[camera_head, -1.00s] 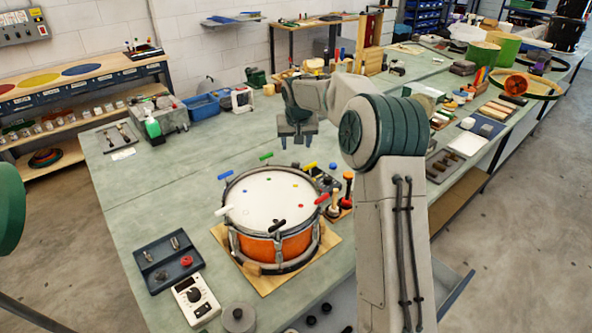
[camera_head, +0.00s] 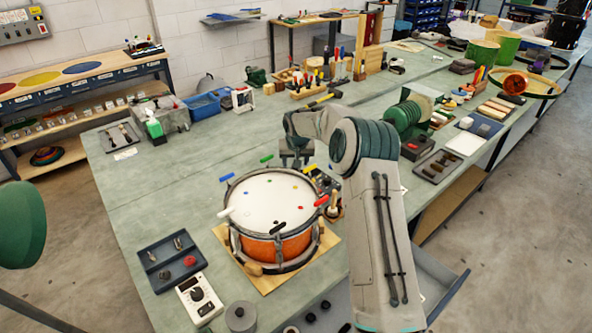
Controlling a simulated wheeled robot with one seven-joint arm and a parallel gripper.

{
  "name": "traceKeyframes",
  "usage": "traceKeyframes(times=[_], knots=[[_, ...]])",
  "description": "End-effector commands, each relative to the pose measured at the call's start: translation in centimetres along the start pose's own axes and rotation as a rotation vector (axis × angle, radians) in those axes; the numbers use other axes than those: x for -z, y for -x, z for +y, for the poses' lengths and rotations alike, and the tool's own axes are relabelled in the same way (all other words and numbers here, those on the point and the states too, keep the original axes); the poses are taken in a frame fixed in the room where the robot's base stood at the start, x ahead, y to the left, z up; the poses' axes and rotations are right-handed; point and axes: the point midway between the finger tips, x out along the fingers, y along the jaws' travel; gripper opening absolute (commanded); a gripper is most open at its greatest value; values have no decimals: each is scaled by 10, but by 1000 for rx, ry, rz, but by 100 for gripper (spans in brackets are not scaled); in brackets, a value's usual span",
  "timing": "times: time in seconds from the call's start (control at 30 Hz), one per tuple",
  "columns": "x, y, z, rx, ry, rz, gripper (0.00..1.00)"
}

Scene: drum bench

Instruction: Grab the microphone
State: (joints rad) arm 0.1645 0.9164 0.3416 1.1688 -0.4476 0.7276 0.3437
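I cannot pick out a microphone for certain in this view. Two small metal-coloured pieces and a red round piece lie in a dark tray (camera_head: 151,281) left of the drum, too small to name. My gripper (camera_head: 296,165) points down above the bench, just behind the drum's far rim. Its two fingers look apart with nothing seen between them. My arm hides part of the bench right of the drum, where small dark and wooden items show only in part.
An orange snare drum (camera_head: 268,197) with coloured tabs stands on a wooden board (camera_head: 318,252). A white control box (camera_head: 199,298) and a grey knob-topped disc (camera_head: 240,317) sit in front.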

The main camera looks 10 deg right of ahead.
Motion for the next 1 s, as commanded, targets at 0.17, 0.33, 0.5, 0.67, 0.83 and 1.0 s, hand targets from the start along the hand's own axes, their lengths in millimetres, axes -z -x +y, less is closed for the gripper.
traceKeyframes(times=[0.17, 0.33, 0.5, 0.67, 0.83, 1.0], knots=[[3, -18, 3, 1, -2, -3, 54], [3, -36, 2, 0, 0, -1, 54], [2, -40, 2, 0, 0, 0, 54], [2, -40, 2, 0, 0, 0, 54], [2, -40, 2, 0, 0, 0, 7], [2, -40, 2, 0, 0, 0, 6]])
